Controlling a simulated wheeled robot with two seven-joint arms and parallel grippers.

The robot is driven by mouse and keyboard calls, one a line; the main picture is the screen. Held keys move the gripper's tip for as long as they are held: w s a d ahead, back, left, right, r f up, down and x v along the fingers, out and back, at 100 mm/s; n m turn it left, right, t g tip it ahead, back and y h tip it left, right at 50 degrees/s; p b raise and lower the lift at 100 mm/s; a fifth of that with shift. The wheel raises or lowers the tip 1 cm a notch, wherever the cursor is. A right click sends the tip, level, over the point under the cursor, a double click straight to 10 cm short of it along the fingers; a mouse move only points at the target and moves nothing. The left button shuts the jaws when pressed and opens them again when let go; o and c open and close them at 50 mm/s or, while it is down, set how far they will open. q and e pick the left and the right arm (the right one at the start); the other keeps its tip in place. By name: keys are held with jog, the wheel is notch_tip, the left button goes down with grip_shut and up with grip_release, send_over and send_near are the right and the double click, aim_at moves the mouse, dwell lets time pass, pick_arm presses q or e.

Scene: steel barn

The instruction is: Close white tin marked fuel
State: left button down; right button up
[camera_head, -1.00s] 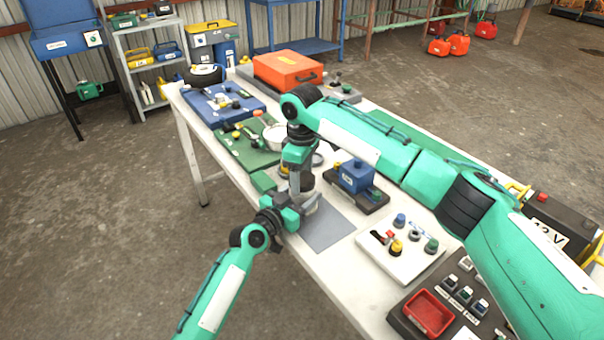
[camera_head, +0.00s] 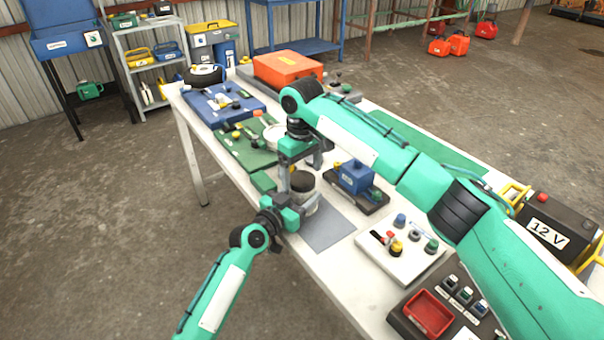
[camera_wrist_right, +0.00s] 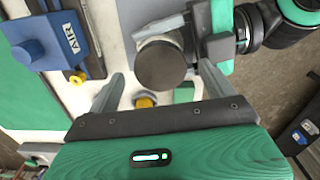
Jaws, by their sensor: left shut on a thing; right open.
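The white tin (camera_head: 308,200) stands on a grey mat on the table, with a dark round lid (camera_head: 302,181) on top. No fuel marking is readable. In the right wrist view the lid (camera_wrist_right: 162,66) appears as a dark disc seen from above and hides most of the tin. I cannot tell how tight the lid sits. My left gripper (camera_head: 296,213) is shut on the tin from the side; it also shows in the right wrist view (camera_wrist_right: 182,42). My right gripper (camera_head: 301,166) is open and empty above the lid, its fingers (camera_wrist_right: 160,88) apart.
The grey mat (camera_head: 325,228) has bare room at the front. A blue AIR box (camera_head: 356,176) stands to the right. A white board with coloured knobs (camera_head: 398,258) lies nearer. A green board (camera_head: 247,146) and an orange case (camera_head: 288,69) lie farther back.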

notch_tip(320, 180, up, 11)
jog(key=shift+f, duration=0.2)
pick_arm(q)
jog(key=shift+c, duration=1.8)
grip_release()
jog(key=b+v, duration=0.1)
jog(key=v, duration=1.2)
jog(key=shift+s+a, duration=0.2)
jog(key=shift+s, duration=0.15)
pick_arm(e)
jog(key=shift+f, duration=0.55)
